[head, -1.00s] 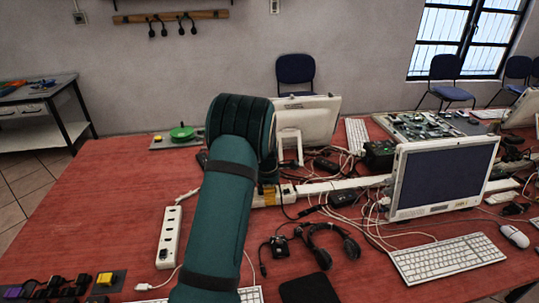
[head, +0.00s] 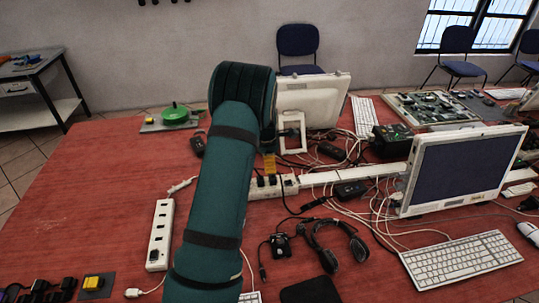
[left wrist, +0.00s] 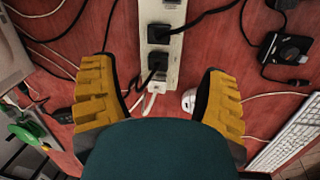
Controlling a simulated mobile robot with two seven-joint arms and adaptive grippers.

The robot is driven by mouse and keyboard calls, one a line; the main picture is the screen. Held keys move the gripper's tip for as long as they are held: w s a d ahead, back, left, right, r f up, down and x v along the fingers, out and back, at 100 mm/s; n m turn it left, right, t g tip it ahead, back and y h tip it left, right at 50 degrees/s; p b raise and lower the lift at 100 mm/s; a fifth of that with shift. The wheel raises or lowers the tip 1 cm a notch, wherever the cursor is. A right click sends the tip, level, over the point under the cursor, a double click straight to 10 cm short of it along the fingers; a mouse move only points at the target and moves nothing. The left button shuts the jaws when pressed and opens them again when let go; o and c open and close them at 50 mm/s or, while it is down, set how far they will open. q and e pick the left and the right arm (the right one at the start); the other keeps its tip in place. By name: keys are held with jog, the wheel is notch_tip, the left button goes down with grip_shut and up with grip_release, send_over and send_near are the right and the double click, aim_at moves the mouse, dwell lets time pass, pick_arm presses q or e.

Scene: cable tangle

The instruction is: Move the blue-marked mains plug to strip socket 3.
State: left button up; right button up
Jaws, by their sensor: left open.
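A white power strip (head: 288,185) lies across the middle of the table, partly hidden by my left arm. In the left wrist view the strip (left wrist: 172,50) bears two black plugs (left wrist: 158,33) (left wrist: 157,63), with a white plug (left wrist: 151,92) at its lower end. I cannot make out a blue mark on any plug. My right gripper is out of view.
Loose cables, a headset (head: 335,243), a webcam-like device (head: 281,245) and a monitor (head: 460,170) crowd the right side. A green spool (head: 175,113) stands at the back left. The red table's left part (head: 90,190) is mostly clear.

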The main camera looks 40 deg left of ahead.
aim_at(273, 177)
pick_arm(q)
jog(key=f, duration=0.3)
jog(key=w+f+b, duration=0.1)
jog(key=f, duration=0.3)
jog(key=w+f, duration=0.1)
jog(key=f, duration=0.3)
jog(key=shift+a+f, duration=0.1)
jog(key=shift+a, duration=0.1)
grip_shut()
